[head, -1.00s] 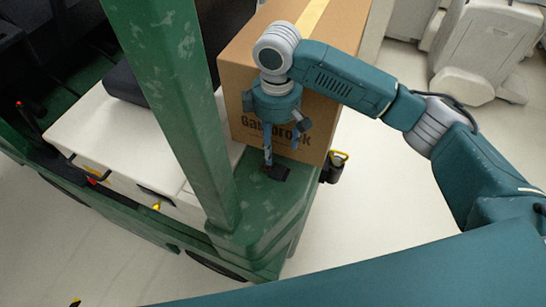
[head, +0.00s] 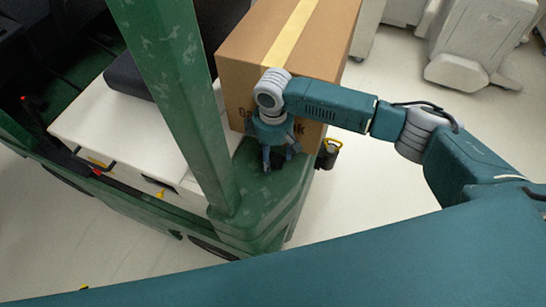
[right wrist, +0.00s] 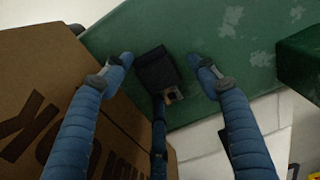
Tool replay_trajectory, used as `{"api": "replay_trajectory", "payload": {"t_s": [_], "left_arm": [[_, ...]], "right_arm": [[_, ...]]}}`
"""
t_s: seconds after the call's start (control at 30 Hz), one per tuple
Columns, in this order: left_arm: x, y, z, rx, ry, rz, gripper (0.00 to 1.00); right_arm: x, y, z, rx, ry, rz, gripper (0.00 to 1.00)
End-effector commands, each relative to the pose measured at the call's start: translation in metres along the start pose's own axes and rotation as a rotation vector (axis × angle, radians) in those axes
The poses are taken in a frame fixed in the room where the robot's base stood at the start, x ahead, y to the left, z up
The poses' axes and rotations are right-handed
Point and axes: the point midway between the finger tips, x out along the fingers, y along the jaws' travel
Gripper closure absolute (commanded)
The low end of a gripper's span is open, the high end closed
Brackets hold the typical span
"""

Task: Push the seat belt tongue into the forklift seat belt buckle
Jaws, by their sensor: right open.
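My right gripper (head: 276,158) points down at the green rear deck of the forklift, beside the cardboard box. In the right wrist view its two blue fingers (right wrist: 158,62) are open. Between them, apart from both, is a dark block (right wrist: 156,68) over the green surface, with a small metallic piece (right wrist: 173,96) at its lower edge. A dark strap-like strip (right wrist: 159,130) runs down from it. I cannot tell for sure whether the block is the buckle or the tongue. In the head view my gripper mostly hides it. My left gripper is not in view.
A large cardboard box (head: 265,75) stands close behind my right gripper. A green post (head: 170,90) rises to its left. The black seat (head: 127,80) is beyond the post. A dark object with a yellow top (head: 328,154) is right of the deck.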

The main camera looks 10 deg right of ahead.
Motion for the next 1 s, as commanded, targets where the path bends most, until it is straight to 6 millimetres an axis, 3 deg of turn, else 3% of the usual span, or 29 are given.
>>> {"api": "replay_trajectory", "payload": {"t_s": [0.07, 0.3, 0.4, 0.73, 1.0], "left_arm": [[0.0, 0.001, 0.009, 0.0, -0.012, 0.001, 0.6], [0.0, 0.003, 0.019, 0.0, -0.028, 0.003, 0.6], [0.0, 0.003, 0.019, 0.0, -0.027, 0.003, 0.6], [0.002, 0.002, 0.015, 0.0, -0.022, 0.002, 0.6], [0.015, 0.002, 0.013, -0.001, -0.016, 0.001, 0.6]], "right_arm": [[0.0, 0.0, 0.0, 0.0, 0.0, 0.0, 0.45], [0.0, 0.0, 0.0, 0.0, 0.0, 0.0, 0.89], [-0.001, 0.0, 0.0, 0.001, 0.0, 0.0, 0.94], [-0.006, 0.001, -0.001, 0.001, 0.002, 0.0, 0.94], [-0.042, 0.001, -0.002, -0.001, 0.005, 0.002, 0.94]]}}
